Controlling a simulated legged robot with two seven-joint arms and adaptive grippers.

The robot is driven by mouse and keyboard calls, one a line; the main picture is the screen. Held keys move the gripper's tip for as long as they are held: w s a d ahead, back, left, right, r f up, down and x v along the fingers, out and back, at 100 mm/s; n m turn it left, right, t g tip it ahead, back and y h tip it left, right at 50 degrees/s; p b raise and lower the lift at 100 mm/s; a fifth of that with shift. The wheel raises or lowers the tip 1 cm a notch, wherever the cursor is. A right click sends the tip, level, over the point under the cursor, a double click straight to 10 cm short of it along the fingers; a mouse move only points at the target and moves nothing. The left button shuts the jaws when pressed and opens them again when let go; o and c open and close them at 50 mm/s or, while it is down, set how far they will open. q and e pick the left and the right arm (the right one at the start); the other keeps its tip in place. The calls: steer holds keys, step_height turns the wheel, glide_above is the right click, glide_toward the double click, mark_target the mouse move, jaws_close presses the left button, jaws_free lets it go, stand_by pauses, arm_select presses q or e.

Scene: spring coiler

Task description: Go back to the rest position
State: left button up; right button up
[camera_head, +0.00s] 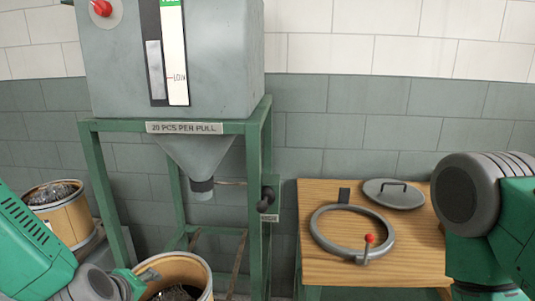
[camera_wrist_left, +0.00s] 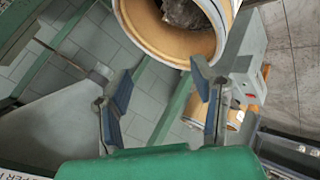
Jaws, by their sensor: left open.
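My left gripper (camera_head: 146,277) is at the lower left in the head view, beside the rim of the near drum (camera_head: 206,296). In the left wrist view my left gripper (camera_wrist_left: 160,94) has its two blue-padded fingers spread apart, with nothing between them. The near drum (camera_wrist_left: 147,42) shows there beyond the fingertips, with dark contents inside. My right arm comes in from the right in the head view, but its gripper is not visible.
A grey hopper (camera_head: 195,80) stands on a green frame (camera_head: 255,170), with a crank at its right side. A wooden table (camera_head: 325,268) holds a clamp ring (camera_head: 325,244) with a red knob and a grey lid (camera_head: 393,200). Another drum (camera_head: 68,220) stands at left.

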arm_select(q)
steer(key=s+a+f+m+g+b, duration=0.1)
steer(key=s+f+m+g, duration=0.3)
steer(key=s+f, duration=0.9)
steer(key=s+a+f+m+g+b, duration=0.1)
steer(key=s+f+m+g+b, duration=0.3)
steer(key=s+f+m, duration=0.4)
steer(key=s+f, duration=0.5)
steer(key=s, duration=0.2)
steer(key=shift+a, duration=0.25)
steer(key=shift+w+f, duration=0.15)
